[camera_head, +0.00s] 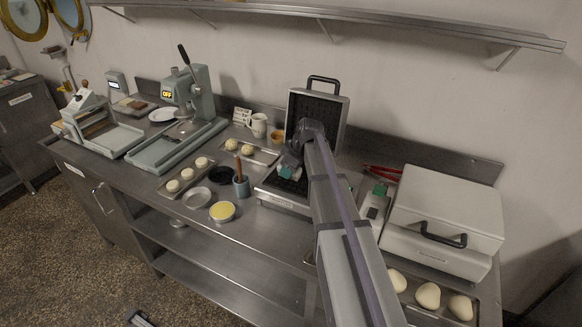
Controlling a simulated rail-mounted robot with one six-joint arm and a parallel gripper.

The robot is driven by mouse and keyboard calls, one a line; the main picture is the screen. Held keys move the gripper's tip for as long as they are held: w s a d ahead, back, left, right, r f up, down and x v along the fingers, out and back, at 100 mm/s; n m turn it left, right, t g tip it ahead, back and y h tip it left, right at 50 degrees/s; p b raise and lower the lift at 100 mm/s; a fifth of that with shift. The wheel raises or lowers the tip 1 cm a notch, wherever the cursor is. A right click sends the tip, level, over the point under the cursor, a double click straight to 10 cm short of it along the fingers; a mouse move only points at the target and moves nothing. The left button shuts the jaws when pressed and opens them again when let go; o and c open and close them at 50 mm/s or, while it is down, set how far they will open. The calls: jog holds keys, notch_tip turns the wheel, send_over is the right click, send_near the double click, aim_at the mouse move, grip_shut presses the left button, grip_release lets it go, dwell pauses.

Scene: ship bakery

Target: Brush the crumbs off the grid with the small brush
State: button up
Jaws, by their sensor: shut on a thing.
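The waffle iron stands open, its dark upper grid (306,108) upright on the raised lid. Its lower grid (298,187) lies flat and is partly covered by my arm and gripper. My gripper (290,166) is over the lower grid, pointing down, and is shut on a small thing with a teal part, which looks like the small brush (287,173). The bristles are hidden or too small to make out, and I cannot tell whether they touch the grid. Crumbs are too small to tell at this distance.
Left of the iron are a blue-grey pot (241,187) with a brown handle in it, a yellow-filled round dish (222,211) and a tray of dough balls (186,191). To the right are red tongs (383,170) and a closed pale appliance (447,210). A shelf (380,24) runs above.

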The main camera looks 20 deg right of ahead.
jog(key=shift+r, duration=0.1)
notch_tip(320, 180, up, 6)
jog(key=p, duration=0.6)
notch_tip(320, 180, up, 3)
jog(key=p, duration=0.3)
